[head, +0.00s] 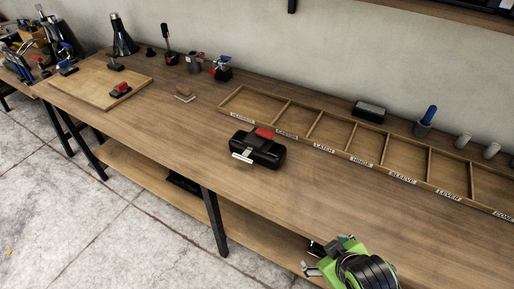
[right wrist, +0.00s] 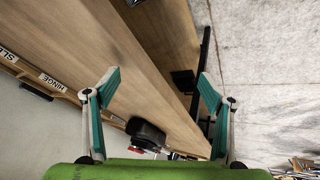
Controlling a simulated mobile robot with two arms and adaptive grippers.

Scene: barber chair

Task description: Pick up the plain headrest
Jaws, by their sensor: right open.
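A black padded block (head: 268,153), which looks like a headrest, lies on the workbench in front of the divided tray. It has a red part on top and a white tag at its front left; whether it is the plain one I cannot tell. It also shows in the right wrist view (right wrist: 148,132), low between the fingers. My right gripper (head: 312,258) is green, at the bench's front edge, to the right of and nearer than the block. In the right wrist view its teal fingers (right wrist: 158,76) are spread and empty. My left gripper is not in view.
A labelled wooden tray (head: 323,149) with empty compartments runs along the bench's back. A dark box (head: 370,110) and a blue-handled tool in a cup (head: 426,122) stand behind it. A wooden board (head: 95,87) and several tools are at the left. The bench front is clear.

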